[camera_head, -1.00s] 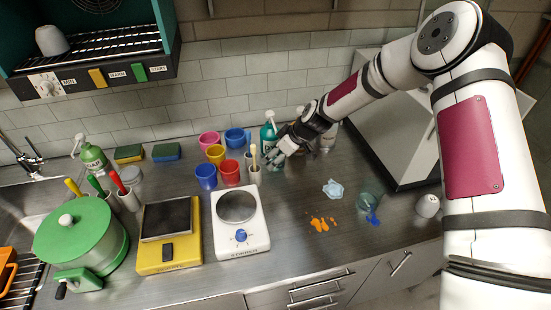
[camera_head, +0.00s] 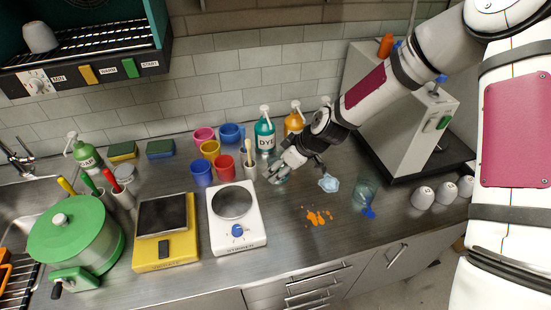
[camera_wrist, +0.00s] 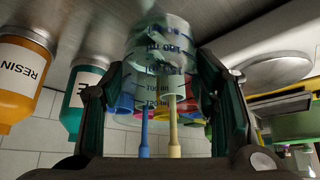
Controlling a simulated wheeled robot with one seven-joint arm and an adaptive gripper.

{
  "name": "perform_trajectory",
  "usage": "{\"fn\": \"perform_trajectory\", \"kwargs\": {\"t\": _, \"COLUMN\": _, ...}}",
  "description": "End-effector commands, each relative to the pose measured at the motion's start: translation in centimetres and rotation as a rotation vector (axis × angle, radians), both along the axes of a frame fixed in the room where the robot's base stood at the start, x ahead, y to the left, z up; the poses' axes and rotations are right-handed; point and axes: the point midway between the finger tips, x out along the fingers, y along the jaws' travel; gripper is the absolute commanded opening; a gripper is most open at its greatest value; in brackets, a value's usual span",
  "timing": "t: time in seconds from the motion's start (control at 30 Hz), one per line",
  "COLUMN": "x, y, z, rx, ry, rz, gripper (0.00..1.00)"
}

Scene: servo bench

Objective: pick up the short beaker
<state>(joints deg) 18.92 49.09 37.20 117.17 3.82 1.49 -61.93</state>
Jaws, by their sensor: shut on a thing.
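The short beaker is clear glass with dark printed markings. In the wrist view the beaker (camera_wrist: 160,48) stands between my two fingers, and my gripper (camera_wrist: 162,78) is shut on it. In the head view my gripper (camera_head: 277,171) is at the back middle of the bench, in front of the dye bottle. There the beaker (camera_head: 281,178) shows only partly, mostly hidden by the fingers. I cannot tell whether its base touches the bench.
The teal dye bottle (camera_head: 265,136) and orange resin bottle (camera_head: 293,122) stand behind my gripper. A white holder (camera_head: 249,171) with tools and several coloured cups are to its left.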

Motion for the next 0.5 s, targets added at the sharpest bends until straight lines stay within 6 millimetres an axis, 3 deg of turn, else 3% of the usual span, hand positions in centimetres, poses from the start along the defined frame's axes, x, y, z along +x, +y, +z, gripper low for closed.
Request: {"fn": "perform_trajectory", "kwargs": {"t": 0.5, "x": -4.6, "y": -1.3, "z": 0.4, "rx": 0.0, "ry": 0.001, "rz": 0.001, "gripper": 0.18}}
